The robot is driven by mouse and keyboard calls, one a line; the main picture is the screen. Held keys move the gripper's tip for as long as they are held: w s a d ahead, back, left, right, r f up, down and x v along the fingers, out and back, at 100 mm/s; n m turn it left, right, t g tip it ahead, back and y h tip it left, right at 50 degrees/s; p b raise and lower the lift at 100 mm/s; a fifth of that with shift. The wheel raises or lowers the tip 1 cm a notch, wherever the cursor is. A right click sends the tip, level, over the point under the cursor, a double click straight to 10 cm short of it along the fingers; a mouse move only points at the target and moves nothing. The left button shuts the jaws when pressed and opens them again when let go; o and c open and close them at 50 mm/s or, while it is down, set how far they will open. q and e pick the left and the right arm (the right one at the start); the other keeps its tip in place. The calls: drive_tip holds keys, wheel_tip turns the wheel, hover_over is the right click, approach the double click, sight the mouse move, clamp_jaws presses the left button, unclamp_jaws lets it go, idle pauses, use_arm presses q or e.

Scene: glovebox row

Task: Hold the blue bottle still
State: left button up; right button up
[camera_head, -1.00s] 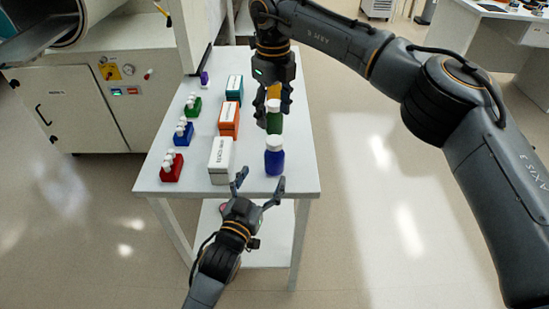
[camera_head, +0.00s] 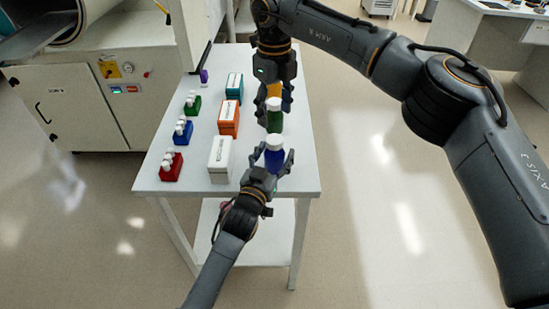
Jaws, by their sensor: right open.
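The blue bottle (camera_head: 274,158) with a white cap stands upright near the front right corner of the white table (camera_head: 300,182). My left gripper (camera_head: 274,155) reaches in from the front, with one finger on each side of the bottle. Its fingers look spread wider than the bottle; contact is not clear. My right gripper (camera_head: 274,102) points down from above, open, behind the blue bottle. A green bottle (camera_head: 274,122) stands there by its fingers, partly hidden. A yellow-orange thing (camera_head: 274,91) shows between them.
White (camera_head: 220,160), orange (camera_head: 229,120) and teal (camera_head: 234,87) boxes stand left of the bottles. Red (camera_head: 171,168), blue (camera_head: 182,132) and green (camera_head: 192,106) racks with white-capped vials stand farther left. Floor right of the table is clear.

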sight(275, 139)
use_arm(q)
clamp_jaws()
drive_tip(key=shift+f, duration=0.1)
use_arm(e)
drive_tip(key=m, duration=1.6)
drive_tip(key=shift+m, duration=0.4)
drive_tip(key=m, duration=0.5)
drive_tip(key=shift+f+m, duration=0.4)
drive_tip(key=shift+f, duration=3.65)
